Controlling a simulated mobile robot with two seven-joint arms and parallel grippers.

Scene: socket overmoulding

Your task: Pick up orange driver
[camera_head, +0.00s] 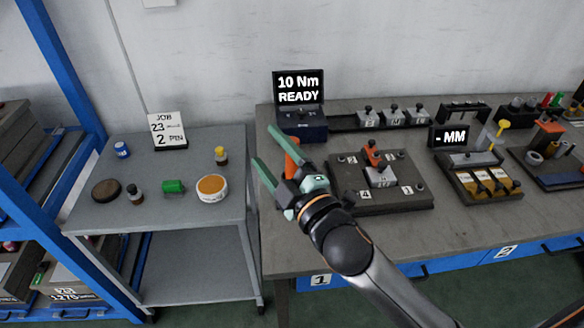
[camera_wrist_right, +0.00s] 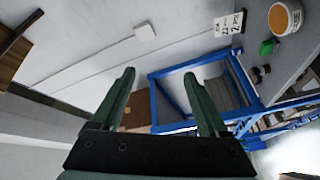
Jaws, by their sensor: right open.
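The orange driver (camera_head: 291,158) stands at the left end of the workbench, just in front of the dark torque box. Its lower part is hidden behind my right gripper. My right gripper (camera_head: 264,146) is open, with its green fingers pointing up and left. In the right wrist view the gap between the fingers (camera_wrist_right: 160,92) is empty, so the driver is not held. My left gripper is not in view.
The torque box display (camera_head: 299,88) reads 10 Nm READY. A dark fixture plate (camera_head: 395,201) with an orange clamp (camera_head: 371,153) lies right of the gripper. A grey cart (camera_head: 160,222) with small jars stands left. Blue shelving (camera_head: 68,75) is at far left.

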